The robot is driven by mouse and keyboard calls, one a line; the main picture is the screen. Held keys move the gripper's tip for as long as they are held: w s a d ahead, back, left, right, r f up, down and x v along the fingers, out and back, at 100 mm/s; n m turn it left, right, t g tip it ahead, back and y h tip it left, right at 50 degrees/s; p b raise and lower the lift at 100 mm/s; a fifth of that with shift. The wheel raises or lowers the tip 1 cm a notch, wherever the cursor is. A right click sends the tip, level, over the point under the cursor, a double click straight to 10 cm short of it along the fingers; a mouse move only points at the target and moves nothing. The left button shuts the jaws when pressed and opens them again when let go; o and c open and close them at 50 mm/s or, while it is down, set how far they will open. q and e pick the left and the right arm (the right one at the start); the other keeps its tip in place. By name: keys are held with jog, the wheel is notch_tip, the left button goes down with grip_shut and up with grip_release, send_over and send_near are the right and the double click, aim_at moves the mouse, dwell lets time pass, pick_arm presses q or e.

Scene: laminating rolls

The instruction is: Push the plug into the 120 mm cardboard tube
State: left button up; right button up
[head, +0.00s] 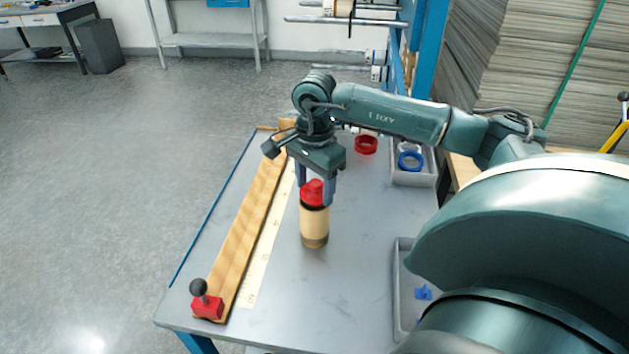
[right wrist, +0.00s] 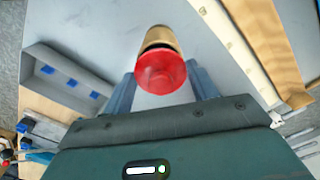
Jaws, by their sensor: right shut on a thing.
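My right gripper (head: 316,192) points down and is shut on the red plug, one finger at each side. In the right wrist view the red plug (right wrist: 160,73) is between the fingers (right wrist: 161,88), with the tube (right wrist: 160,38) behind it. My left gripper is not in view.
A wooden fence (head: 250,230) with a red clamp (head: 207,306) and a scale strip (head: 262,262) runs left of the tube. A red ring (head: 366,145) lies behind. Grey trays hold a blue ring (head: 410,161) and blue pieces (head: 423,292) at right. The table front is clear.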

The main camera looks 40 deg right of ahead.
jog(key=shift+f+b, duration=0.6)
jog(key=shift+f, duration=0.3)
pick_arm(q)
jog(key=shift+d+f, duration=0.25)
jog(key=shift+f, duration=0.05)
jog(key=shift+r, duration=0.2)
pick_arm(e)
jog(key=shift+s+f, duration=0.1)
jog(key=shift+f, duration=0.1)
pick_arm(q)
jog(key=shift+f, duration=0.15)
pick_arm(e)
jog(key=shift+a+f, duration=0.1)
jog(key=shift+a, duration=0.05)
jog(key=o, duration=1)
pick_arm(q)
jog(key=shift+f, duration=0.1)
pick_arm(e)
jog(key=shift+o, duration=0.2)
notch_tip(320, 180, up, 14)
